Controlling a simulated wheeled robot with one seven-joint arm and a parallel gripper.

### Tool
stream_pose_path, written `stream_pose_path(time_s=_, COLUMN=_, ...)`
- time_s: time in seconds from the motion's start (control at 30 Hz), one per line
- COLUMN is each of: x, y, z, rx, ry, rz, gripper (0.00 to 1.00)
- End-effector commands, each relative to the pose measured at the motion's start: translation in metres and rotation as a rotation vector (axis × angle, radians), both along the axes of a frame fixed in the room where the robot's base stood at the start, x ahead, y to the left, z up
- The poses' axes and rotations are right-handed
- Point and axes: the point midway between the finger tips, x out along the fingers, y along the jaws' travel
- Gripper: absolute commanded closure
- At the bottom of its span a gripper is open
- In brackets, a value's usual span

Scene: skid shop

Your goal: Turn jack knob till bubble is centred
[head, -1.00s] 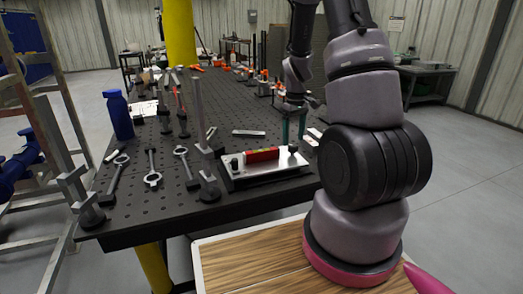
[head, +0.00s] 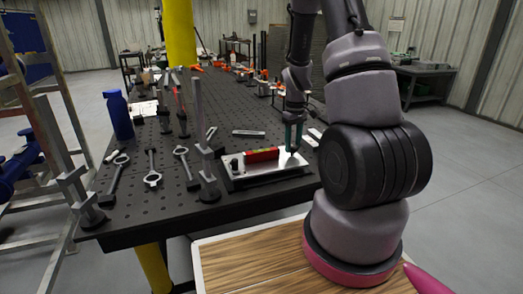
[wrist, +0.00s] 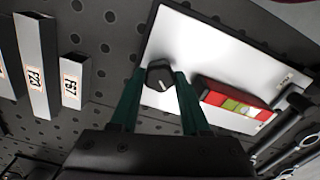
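A silver plate (head: 290,167) on a dark base lies near the front edge of the black table. A red spirit level (head: 262,155) lies on it; it also shows in the wrist view (wrist: 235,101), with a yellow-green window whose bubble I cannot make out. A black knob (wrist: 159,75) with a white mark stands at the plate's end in the wrist view. My gripper (head: 291,150) is over the plate's right end. In the wrist view its green fingers (wrist: 160,73) are apart on either side of the knob, with a gap at the left; contact is unclear.
The black perforated table (head: 222,206) holds wrenches (head: 152,170), upright metal posts (head: 199,115) and a blue bottle (head: 119,115) at left. Metal blocks (wrist: 37,60) lie beside the plate in the wrist view. A dark post (wrist: 293,103) stands beyond the level.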

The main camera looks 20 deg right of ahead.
Motion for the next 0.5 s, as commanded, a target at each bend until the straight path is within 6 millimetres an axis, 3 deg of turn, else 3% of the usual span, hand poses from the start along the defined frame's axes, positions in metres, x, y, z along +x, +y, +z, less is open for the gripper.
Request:
stream_pose_path(time_s=0.3, x=0.0001, y=-0.0001, z=0.0001, rx=0.0, ry=0.0, rz=-0.012, gripper=0.98)
stream_pose_path(time_s=0.5, x=0.0001, y=0.0008, z=-0.0001, rx=-0.001, ry=0.0, rz=-0.274, gripper=0.99)
